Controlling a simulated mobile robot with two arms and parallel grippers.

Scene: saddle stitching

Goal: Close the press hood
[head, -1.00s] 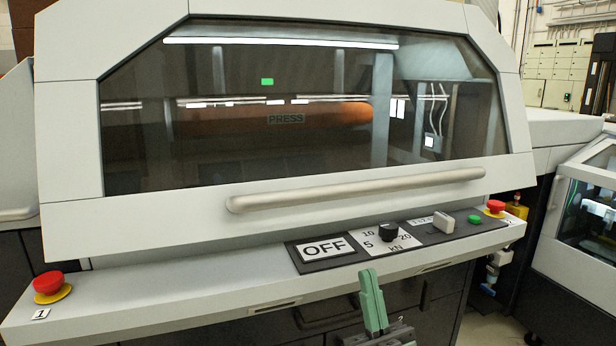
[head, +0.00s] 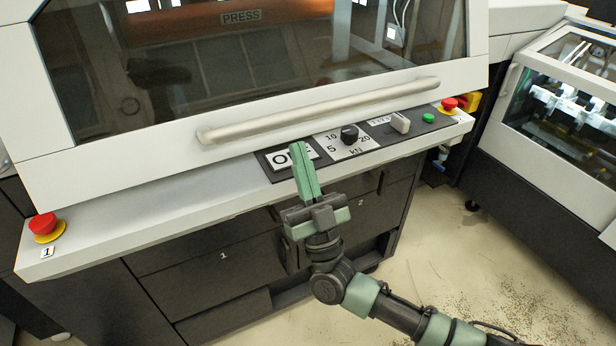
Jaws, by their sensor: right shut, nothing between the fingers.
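The press hood (head: 110,160) is a light grey frame with a large dark window, above the sloped control ledge. A long beige handle bar (head: 320,112) runs along its lower edge. The hood's lower edge sits close above the ledge; I cannot tell whether it is fully seated. My right gripper (head: 301,150) is shut and empty, its green fingers pointing up in front of the ledge. Its tips overlap the OFF display and lie below the handle in the picture, apart from it. My left gripper is not in view.
The ledge (head: 150,217) carries a red button (head: 44,225) at left, a black knob (head: 349,134), a green button (head: 428,117) and another red button (head: 449,104) at right. Dark drawers (head: 215,262) lie below. Another machine (head: 560,130) stands at right, with open floor before it.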

